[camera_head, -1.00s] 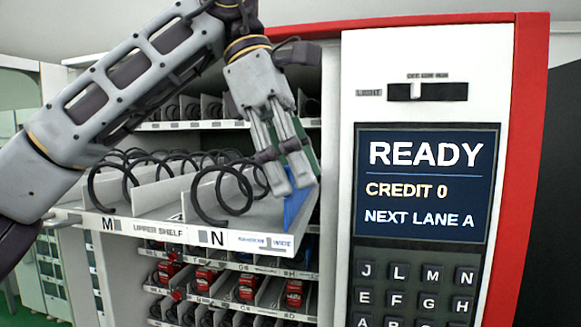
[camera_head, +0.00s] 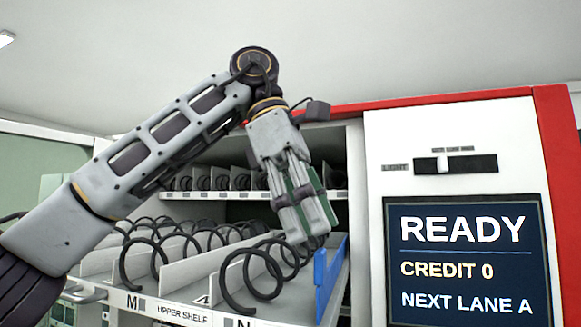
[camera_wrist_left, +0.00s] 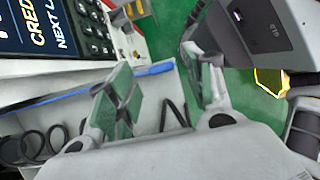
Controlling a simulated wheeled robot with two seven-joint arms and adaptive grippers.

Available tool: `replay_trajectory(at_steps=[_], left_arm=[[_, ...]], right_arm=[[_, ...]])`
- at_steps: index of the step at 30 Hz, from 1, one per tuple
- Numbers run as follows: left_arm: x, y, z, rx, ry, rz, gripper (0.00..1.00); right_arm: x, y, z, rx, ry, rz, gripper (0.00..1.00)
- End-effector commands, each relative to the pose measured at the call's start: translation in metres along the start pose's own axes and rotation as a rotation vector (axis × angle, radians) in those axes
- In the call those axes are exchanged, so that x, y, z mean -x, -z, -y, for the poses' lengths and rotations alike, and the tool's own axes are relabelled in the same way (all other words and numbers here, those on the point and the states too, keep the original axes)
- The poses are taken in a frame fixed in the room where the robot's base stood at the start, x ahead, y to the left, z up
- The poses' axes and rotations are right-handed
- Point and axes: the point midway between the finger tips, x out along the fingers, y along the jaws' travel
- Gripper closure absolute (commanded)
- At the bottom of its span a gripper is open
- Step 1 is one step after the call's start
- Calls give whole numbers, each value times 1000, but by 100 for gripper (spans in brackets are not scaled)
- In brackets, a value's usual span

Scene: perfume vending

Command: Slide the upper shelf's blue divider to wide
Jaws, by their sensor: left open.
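The upper shelf (camera_head: 185,312) is pulled out of the machine and carries black spiral coils between pale dividers. Its blue divider (camera_head: 326,275) stands upright at the shelf's right side in the head view. In the left wrist view the blue divider (camera_wrist_left: 155,70) is a long strip running behind the green-padded finger. My left gripper (camera_head: 308,225) is above the shelf, just left of and behind the divider's front end. The narrow/wide scale is out of view. My right gripper is not in view.
The machine's control panel (camera_head: 463,255) stands close to the right of the shelf. Another shelf with coils (camera_head: 205,195) is behind and above, near my left gripper. Open space lies above the pulled-out shelf.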

Motion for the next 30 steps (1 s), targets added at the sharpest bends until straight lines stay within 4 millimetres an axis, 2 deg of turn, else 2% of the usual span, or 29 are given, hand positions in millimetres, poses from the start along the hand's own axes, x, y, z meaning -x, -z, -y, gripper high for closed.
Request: replay_trajectory(at_steps=[4,20,30], left_arm=[[13,0,0,1,-4,1,48],[42,0,0,2,-4,1,48],[51,-2,0,-1,6,-6,48]], right_arm=[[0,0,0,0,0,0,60],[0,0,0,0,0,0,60],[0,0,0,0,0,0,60]])
